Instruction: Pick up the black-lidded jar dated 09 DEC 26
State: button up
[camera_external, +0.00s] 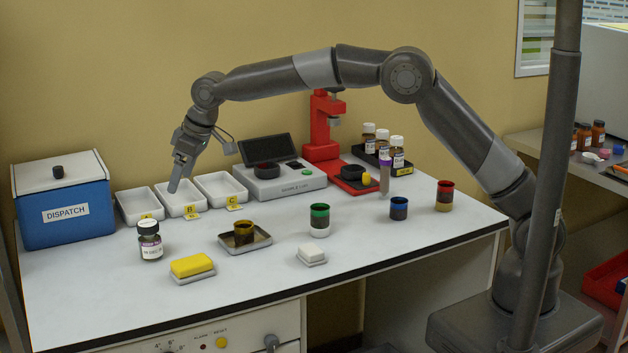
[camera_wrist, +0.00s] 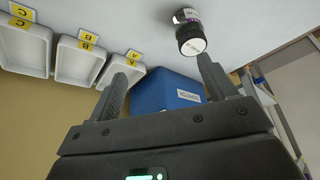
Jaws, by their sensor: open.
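A dark jar with a black lid (camera_external: 150,241) and a pale label with a purple band stands upright on the bench, in front of the dispatch box. It also shows in the wrist view (camera_wrist: 190,36), at the top, with a white sticker on its lid. Its date is too small to read. My gripper (camera_external: 175,185) is open and empty, pointing down above the white trays, behind and to the right of the jar. In the wrist view its two fingers (camera_wrist: 163,75) are spread apart and the jar lies beyond them, untouched.
A blue dispatch box (camera_external: 66,202) stands left of several white trays (camera_external: 137,205). A yellow sponge (camera_external: 191,265) and a metal dish (camera_external: 262,239) lie to the jar's right. Coloured cups, a grey instrument (camera_external: 283,187) and a red stand (camera_external: 322,130) are farther right.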

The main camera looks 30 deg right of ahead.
send_near(144, 236)
jog(key=w+d+f, duration=0.1)
jog(key=w, duration=0.1)
jog(key=shift+n, duration=0.4)
jog(key=x, duration=1.1)
jog(key=shift+w+a+r, duration=0.1)
jog(key=shift+w+a, duration=0.15)
jog(key=shift+c, duration=0.3)
jog(key=c, duration=1)
jog(key=shift+c, duration=0.6)
jog(key=shift+r, duration=0.1)
